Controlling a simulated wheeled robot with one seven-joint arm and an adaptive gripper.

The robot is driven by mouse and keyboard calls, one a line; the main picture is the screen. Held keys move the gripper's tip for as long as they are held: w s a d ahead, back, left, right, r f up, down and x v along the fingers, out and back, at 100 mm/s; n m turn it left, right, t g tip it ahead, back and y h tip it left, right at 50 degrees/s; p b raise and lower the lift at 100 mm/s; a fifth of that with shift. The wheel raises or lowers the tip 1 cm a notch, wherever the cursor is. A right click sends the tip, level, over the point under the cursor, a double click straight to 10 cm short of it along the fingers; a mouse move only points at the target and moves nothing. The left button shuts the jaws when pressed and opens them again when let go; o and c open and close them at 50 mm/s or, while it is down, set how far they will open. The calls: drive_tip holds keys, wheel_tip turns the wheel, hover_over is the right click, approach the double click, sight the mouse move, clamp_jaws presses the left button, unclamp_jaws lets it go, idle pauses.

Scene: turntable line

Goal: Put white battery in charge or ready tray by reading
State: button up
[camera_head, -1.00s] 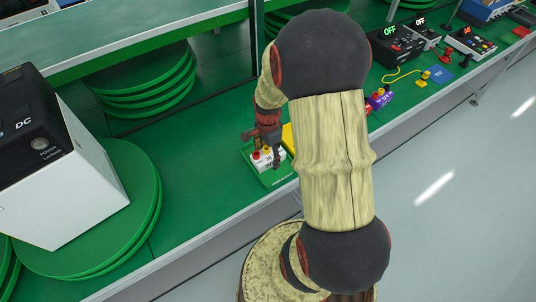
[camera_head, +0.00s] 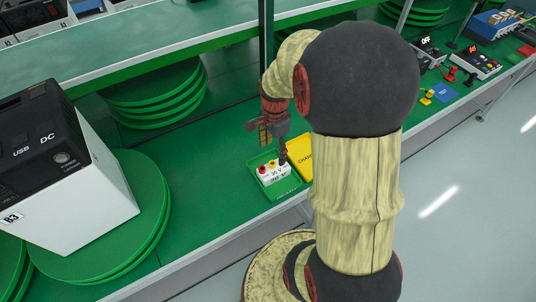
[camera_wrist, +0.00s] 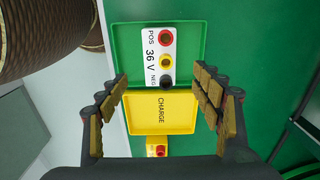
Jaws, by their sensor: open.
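The white battery (camera_head: 273,173) lies inside the green tray (camera_head: 289,187). In the wrist view the battery (camera_wrist: 152,58) reads "36 V", with POS by a red terminal, NEG by a black one and a yellow one between. The yellow tray marked CHARGE (camera_wrist: 180,112) sits beside the green tray (camera_wrist: 192,58) and looks empty; in the head view it (camera_head: 304,152) is partly hidden by my arm. My gripper (camera_head: 274,150) is open above the green tray. In the wrist view its fingers (camera_wrist: 160,88) are spread wide with nothing between them.
A large black and white power unit (camera_head: 75,195) stands on a green turntable (camera_head: 150,205) at left. A small yellow item with a red knob (camera_wrist: 158,151) lies beyond the yellow tray. Meters (camera_head: 472,60) stand at right. An upper shelf (camera_head: 150,38) overhangs behind.

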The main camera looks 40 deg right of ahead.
drive_tip(key=a+r+n+t, duration=0.3)
drive_tip(key=a+r+n, duration=0.7)
drive_tip(key=a+r, duration=0.35)
drive_tip(key=s+a+r+n+t, duration=0.2)
drive_tip(key=s+a+r+n, duration=0.5)
drive_tip(key=a+n, duration=0.2)
drive_tip(key=shift+s+r+n+t, duration=0.25)
drive_tip(key=shift+s+n+t, duration=0.1)
drive_tip(key=shift+n, duration=0.45)
